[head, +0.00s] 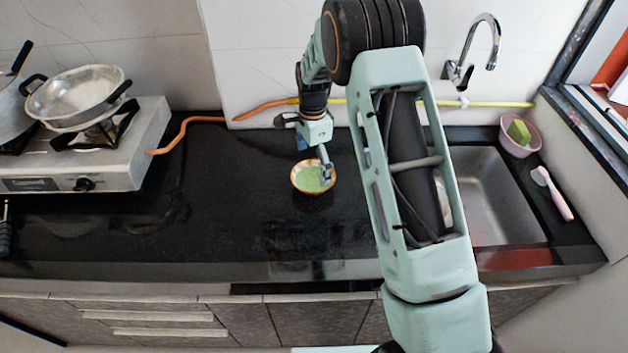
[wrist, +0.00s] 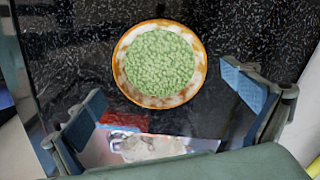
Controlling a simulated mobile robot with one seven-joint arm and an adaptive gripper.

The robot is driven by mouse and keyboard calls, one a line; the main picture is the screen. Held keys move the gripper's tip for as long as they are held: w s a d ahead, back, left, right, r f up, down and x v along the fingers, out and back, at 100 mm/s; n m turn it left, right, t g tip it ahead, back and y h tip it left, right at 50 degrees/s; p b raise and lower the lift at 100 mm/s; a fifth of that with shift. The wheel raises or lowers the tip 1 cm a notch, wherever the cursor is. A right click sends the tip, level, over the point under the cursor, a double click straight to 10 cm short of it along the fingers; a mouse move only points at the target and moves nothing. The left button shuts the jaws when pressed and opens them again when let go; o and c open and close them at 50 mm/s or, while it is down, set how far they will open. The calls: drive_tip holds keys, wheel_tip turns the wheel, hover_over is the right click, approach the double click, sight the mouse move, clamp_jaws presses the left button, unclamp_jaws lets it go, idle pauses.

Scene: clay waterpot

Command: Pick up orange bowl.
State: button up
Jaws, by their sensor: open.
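The orange bowl (head: 299,185) sits on the black counter, left of the sink, with green grainy contents inside. In the wrist view the bowl (wrist: 122,72) has an orange and white rim and lies beyond the fingertips, a little above the middle between them. My gripper (head: 322,165) is over the bowl's right side in the head view and hides part of it. In the wrist view my gripper (wrist: 168,100) is open, one finger to each side, with nothing held. I cannot tell how high the fingertips are above the bowl.
A stove (head: 90,150) with a metal pan (head: 78,92) stands at the left. A sink (head: 490,205) is at the right, with a pink bowl (head: 518,148) and a pink brush (head: 555,192) beside it. The black counter (head: 235,215) around the bowl is clear.

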sight(313, 185)
drive_tip(key=shift+f+p, duration=0.7)
drive_tip(key=shift+f, duration=2.25)
drive_tip(key=shift+c, duration=0.3)
drive_tip(key=c, duration=1.1)
drive_tip(key=shift+r, duration=0.1)
drive_tip(key=shift+r+b, duration=0.3)
drive_tip(key=shift+r, duration=0.15)
drive_tip(key=s+r, duration=0.1)
drive_tip(key=r, duration=0.1)
drive_tip(key=s+d+r+b, duration=0.1)
drive_tip(key=r, duration=0.1)
drive_tip(key=s+d+r, duration=0.1)
drive_tip(key=r, duration=0.2)
drive_tip(key=shift+s+d+r+b, duration=0.1)
drive_tip(key=shift+s+b, duration=0.2)
drive_tip(key=shift+s, duration=0.05)
drive_tip(key=s+d+r, duration=0.1)
drive_tip(key=s, duration=0.1)
drive_tip(key=s+d+r+b, duration=0.1)
drive_tip(key=s+d+r, duration=0.1)
drive_tip(key=s, duration=0.1)
drive_tip(key=s+d+r, duration=0.1)
drive_tip(key=s+d, duration=0.1)
drive_tip(key=s, duration=0.1)
drive_tip(key=shift+s+r+b, duration=0.25)
drive_tip(key=shift+r+b, duration=0.05)
drive_tip(key=shift+r, duration=0.1)
